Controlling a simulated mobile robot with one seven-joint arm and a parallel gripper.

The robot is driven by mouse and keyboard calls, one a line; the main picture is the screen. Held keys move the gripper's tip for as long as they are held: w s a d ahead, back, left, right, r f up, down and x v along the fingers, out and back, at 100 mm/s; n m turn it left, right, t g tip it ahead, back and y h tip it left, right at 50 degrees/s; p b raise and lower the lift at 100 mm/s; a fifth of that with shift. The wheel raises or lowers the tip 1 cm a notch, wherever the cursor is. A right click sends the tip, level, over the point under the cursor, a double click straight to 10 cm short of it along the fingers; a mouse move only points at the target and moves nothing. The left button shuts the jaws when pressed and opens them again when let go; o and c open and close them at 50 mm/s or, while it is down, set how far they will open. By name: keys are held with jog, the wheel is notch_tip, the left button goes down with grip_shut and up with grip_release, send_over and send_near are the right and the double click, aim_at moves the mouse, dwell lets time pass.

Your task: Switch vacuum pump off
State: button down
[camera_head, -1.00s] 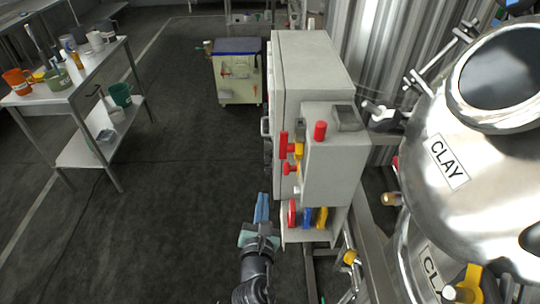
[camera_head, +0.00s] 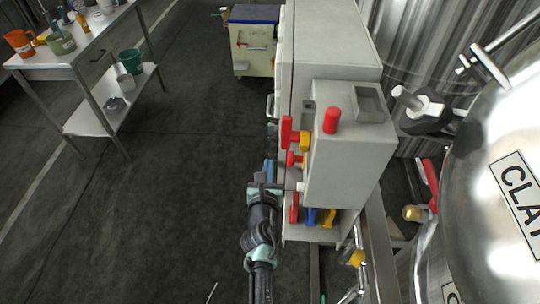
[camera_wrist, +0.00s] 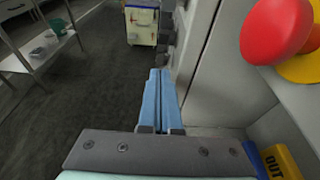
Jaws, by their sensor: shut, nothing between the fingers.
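A grey control box (camera_head: 345,150) is mounted on the near end of a tall grey cabinet (camera_head: 330,40). On its left face are a red rotary handle (camera_head: 287,132) with yellow behind it and a smaller red knob (camera_head: 293,159). A red button (camera_head: 332,119) stands on its top. I cannot tell which control belongs to the vacuum pump. My gripper (camera_head: 269,170) is shut and empty, left of the box and apart from the red controls. In the wrist view, its blue fingers (camera_wrist: 160,98) lie together, and a large red knob (camera_wrist: 275,32) on yellow is at upper right.
A steel tank labelled CLAY (camera_head: 490,200) fills the right side. A white table (camera_head: 75,60) with cups stands at left. The floor between is clear.

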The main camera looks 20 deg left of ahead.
aim_at(271, 140)
jog(key=shift+w+a+r, duration=0.2)
jog(key=shift+w+r, duration=0.1)
jog(key=shift+w, duration=0.55)
jog(key=shift+w+a+r, duration=0.25)
jog(key=shift+w, duration=0.55)
jog(key=shift+w+a+r, duration=0.2)
jog(key=shift+w+r, duration=0.1)
jog(key=shift+w, duration=0.55)
jog(key=shift+r+p, duration=0.15)
jog(key=shift+p, duration=0.15)
